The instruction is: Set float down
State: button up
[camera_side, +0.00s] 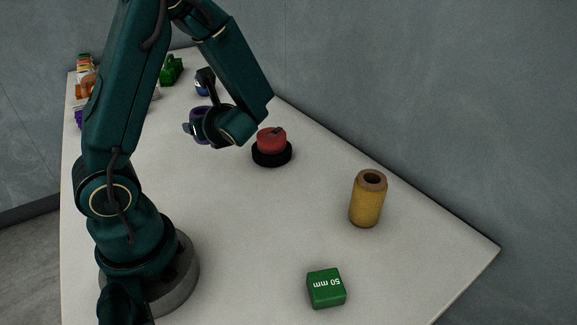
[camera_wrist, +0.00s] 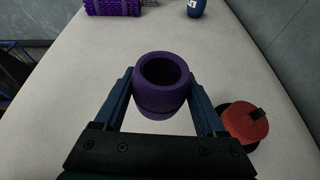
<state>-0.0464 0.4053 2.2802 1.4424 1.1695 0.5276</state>
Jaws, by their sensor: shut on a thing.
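A purple hollow float (camera_wrist: 162,98) is between the two fingers of my gripper (camera_wrist: 160,82) in the wrist view. The gripper is shut on its sides, and its round open end faces the camera. In the side view the purple float (camera_side: 201,124) shows only in part, behind my wrist; my gripper (camera_side: 194,128) is mostly hidden there. I cannot tell whether the float touches the table. A yellow-brown hollow float (camera_side: 367,203) stands upright on the table to the right, apart from the gripper.
A red piece on a black round base (camera_side: 272,155) stands close to my gripper's right. A blue object (camera_side: 203,83), a green object (camera_side: 172,70) and several colourful items crowd the far end. The table's middle (camera_side: 235,215) is clear.

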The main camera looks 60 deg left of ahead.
aim_at(205, 154)
jog(key=s+a+n+g, duration=0.1)
jog(key=a, duration=0.1)
jog(key=s+a+g, duration=0.1)
jog(key=s+a, duration=0.1)
jog(key=s+a+n, duration=0.1)
jog(key=a, duration=0.1)
jog(key=shift+s+a+r+n+g, duration=0.3)
jog(key=shift+r+g, duration=0.1)
jog(key=s+a, duration=0.1)
jog(key=s, duration=0.1)
jog(key=s+a+n+g, duration=0.2)
jog(key=s, duration=0.1)
jog(key=shift+s+a+r+h, duration=0.1)
jog(key=shift+s+r+h, duration=0.05)
jog(key=shift+s+h, duration=0.2)
jog(key=shift+g, duration=0.3)
jog(key=w+f, duration=0.2)
jog(key=w, duration=0.1)
jog(key=w+f, duration=0.2)
jog(key=w, duration=0.2)
jog(key=w+f, duration=0.3)
jog(key=w, duration=0.1)
jog(key=shift+w+d, duration=0.15)
jog(key=shift+d, duration=0.15)
jog(key=shift+f+n, duration=0.3)
jog(key=shift+f, duration=1.65)
jog(key=shift+f, duration=0.1)
jog(key=o, duration=1.3)
